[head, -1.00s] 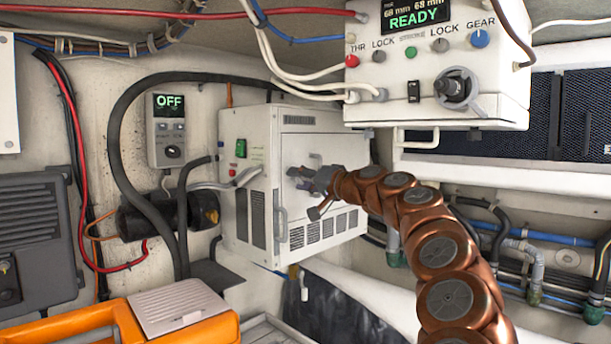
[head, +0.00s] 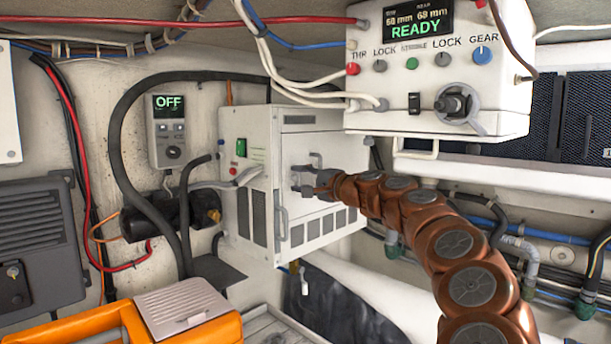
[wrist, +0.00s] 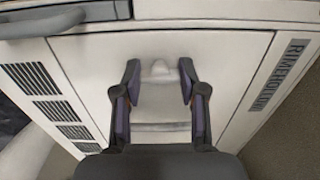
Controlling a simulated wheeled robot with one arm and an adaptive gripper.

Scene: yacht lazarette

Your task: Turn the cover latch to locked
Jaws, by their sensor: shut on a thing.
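The white box unit (head: 247,160) hangs on the back wall, with a square cover (head: 335,150) on its front face. My gripper (head: 298,181) is right at the cover; the head view shows it small, at the end of my copper-coloured arm. In the wrist view my gripper (wrist: 160,82) has its two dark fingers on either side of a small pale latch (wrist: 160,70) on the cover (wrist: 225,60). My gripper is shut on this latch. The contact faces and any lock marking are hard to make out.
A control box (head: 435,100) reading READY hangs above right of my arm. A black hose (head: 118,140) and a wall controller (head: 167,130) reading OFF are left of the unit. An orange case (head: 190,328) stands at the lower left. Pipes (head: 535,235) run at right.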

